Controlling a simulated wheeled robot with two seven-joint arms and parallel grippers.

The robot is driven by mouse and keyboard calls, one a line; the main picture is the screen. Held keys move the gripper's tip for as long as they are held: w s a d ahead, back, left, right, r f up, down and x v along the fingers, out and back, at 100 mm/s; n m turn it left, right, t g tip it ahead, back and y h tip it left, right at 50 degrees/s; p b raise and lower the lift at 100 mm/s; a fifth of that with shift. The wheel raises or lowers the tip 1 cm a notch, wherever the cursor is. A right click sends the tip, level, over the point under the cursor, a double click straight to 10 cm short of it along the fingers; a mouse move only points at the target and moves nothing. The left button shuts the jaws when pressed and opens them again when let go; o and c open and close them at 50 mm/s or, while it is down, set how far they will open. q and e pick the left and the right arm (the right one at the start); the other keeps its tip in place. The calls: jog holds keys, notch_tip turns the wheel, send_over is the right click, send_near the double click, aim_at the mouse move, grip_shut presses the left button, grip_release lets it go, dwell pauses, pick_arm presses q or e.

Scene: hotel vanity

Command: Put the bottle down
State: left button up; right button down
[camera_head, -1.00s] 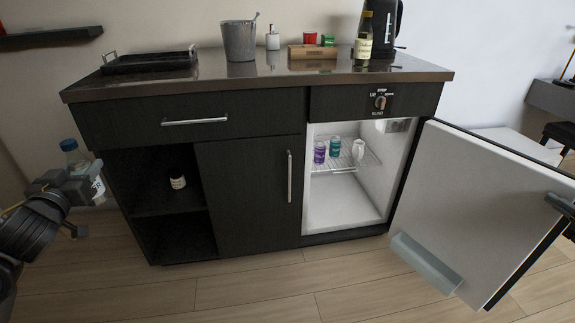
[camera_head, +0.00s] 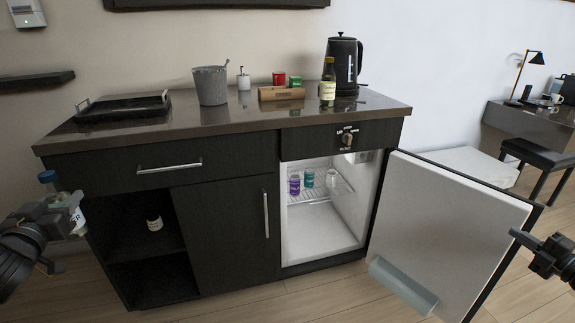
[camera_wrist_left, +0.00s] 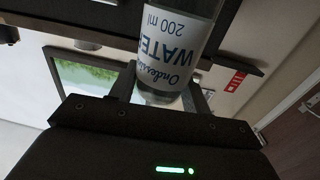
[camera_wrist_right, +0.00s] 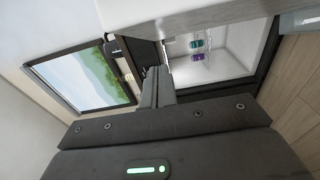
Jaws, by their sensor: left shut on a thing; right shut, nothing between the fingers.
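The water bottle (camera_head: 70,204) has a blue cap and a white label and is at the far left of the head view. My left gripper (camera_head: 66,198) is shut on it and holds it in the air, left of the cabinet. In the left wrist view the bottle (camera_wrist_left: 178,40) shows its label, "WATER 200 ml", between the fingers. My right gripper (camera_head: 521,236) is at the right edge, beside the open fridge door (camera_head: 445,225). In the right wrist view its fingers (camera_wrist_right: 157,75) are together with nothing between them.
The countertop (camera_head: 230,121) bears a black tray (camera_head: 122,112), a grey bucket (camera_head: 211,86), a glass bottle (camera_head: 328,82) and a black kettle (camera_head: 345,62). The open fridge (camera_head: 315,235) has cans on its wire shelf.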

jog(key=p+v, duration=0.1)
jog(key=v, duration=0.5)
jog(key=shift+s+f+p, duration=0.25)
jog(key=shift+s+p, duration=0.1)
jog(key=shift+p, duration=0.05)
